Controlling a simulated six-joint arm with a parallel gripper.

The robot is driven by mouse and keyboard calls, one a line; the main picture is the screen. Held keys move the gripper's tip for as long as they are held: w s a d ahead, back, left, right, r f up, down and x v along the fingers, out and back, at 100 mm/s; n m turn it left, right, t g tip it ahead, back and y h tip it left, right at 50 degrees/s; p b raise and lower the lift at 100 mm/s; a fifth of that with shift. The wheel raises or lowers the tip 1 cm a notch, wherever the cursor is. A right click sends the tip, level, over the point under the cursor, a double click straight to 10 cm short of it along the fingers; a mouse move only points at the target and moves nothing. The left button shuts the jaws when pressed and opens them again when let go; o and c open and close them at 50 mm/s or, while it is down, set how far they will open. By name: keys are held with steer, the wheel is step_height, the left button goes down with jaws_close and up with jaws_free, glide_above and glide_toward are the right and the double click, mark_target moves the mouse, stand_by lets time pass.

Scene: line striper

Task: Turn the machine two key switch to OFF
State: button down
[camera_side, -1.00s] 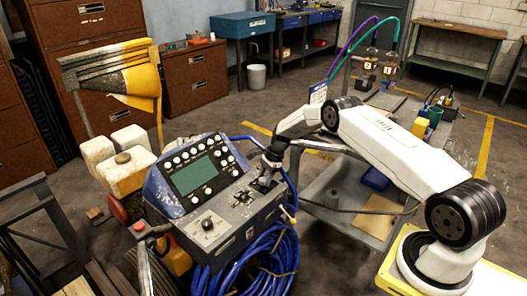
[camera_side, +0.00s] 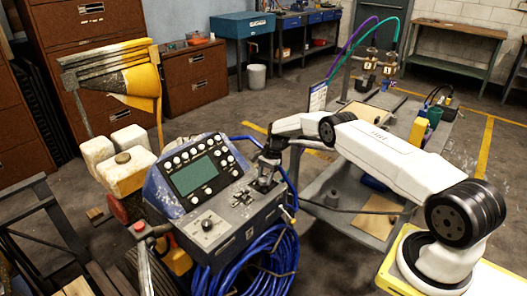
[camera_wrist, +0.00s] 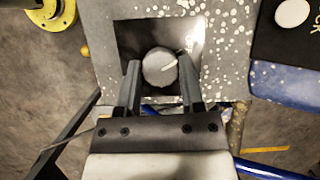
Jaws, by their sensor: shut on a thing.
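A round grey knob (camera_wrist: 158,70) with a pale pointer line sits on a black square plate (camera_wrist: 127,35) in the wrist view. The line slants toward the upper right. My gripper (camera_wrist: 159,68) has one finger on each side of this knob and is shut on it. In the side view my gripper (camera_side: 264,184) points down onto the right part of the control panel (camera_side: 236,210), and it hides the knob there.
The console has a green screen (camera_side: 195,177) and several white knobs. A black dial (camera_side: 207,224) is on the panel's left. A coiled blue hose (camera_side: 262,262) hangs in front. A grey cart (camera_side: 340,205) stands to the right beneath my arm.

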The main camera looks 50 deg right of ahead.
steer(key=shift+c, duration=1.1)
jaws_free()
steer(key=v, duration=0.7)
steer(key=shift+d+r, duration=0.2)
steer(key=shift+r, duration=0.2)
